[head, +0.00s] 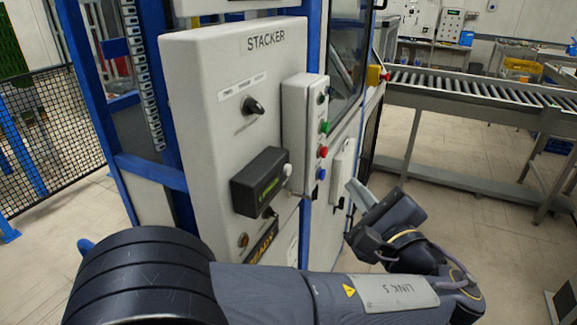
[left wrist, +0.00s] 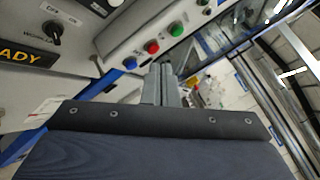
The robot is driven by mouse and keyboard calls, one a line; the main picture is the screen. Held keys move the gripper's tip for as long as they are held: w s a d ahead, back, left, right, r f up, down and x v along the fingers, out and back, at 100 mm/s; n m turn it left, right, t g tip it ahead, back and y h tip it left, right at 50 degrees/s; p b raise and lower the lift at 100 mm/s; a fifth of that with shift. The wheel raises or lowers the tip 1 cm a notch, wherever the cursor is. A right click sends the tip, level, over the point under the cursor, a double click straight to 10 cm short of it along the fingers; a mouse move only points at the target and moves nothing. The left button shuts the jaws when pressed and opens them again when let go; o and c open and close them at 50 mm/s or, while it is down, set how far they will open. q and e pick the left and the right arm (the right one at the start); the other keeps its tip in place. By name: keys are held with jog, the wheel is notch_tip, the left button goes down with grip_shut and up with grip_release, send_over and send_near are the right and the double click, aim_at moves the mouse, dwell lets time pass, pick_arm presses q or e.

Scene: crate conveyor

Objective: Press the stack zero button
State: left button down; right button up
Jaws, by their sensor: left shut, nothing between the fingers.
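The grey STACKER cabinet (head: 205,130) stands in the middle of the head view. A narrow button box (head: 296,125) on its right side carries a green button (head: 325,128), a red button (head: 322,151) and a blue button (head: 320,173). A dark display box (head: 260,182) with a pale round knob or button (head: 287,170) sits on the front. I cannot read which one is stack zero. My left gripper (head: 353,188) is shut and empty, right of the box and apart from it. In the left wrist view its fingers (left wrist: 161,84) point past the blue button (left wrist: 131,62) and red button (left wrist: 152,47).
A black selector knob (head: 255,106) juts from the cabinet front. A roller conveyor (head: 470,90) runs at the right. A black mesh fence (head: 50,140) stands at the left. Open floor lies between the cabinet and the conveyor.

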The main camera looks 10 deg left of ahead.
aim_at(288, 170)
pick_arm(q)
jog(key=w+a+b, duration=0.1)
jog(key=w+a, duration=0.1)
jog(key=a, duration=0.6)
jog(key=shift+w+a+b, duration=0.25)
jog(key=shift+w+b, duration=0.05)
jog(key=shift+w, duration=0.05)
jog(key=shift+a, duration=0.1)
dwell(1.9)
jog(key=shift+w+a, duration=0.15)
jog(key=shift+a, duration=0.15)
jog(key=shift+w+a, duration=0.1)
jog(key=shift+a, duration=0.3)
dwell(0.6)
jog(key=shift+d, duration=0.15)
dwell(0.3)
jog(key=shift+s+d, duration=0.25)
jog(key=shift+d, duration=0.4)
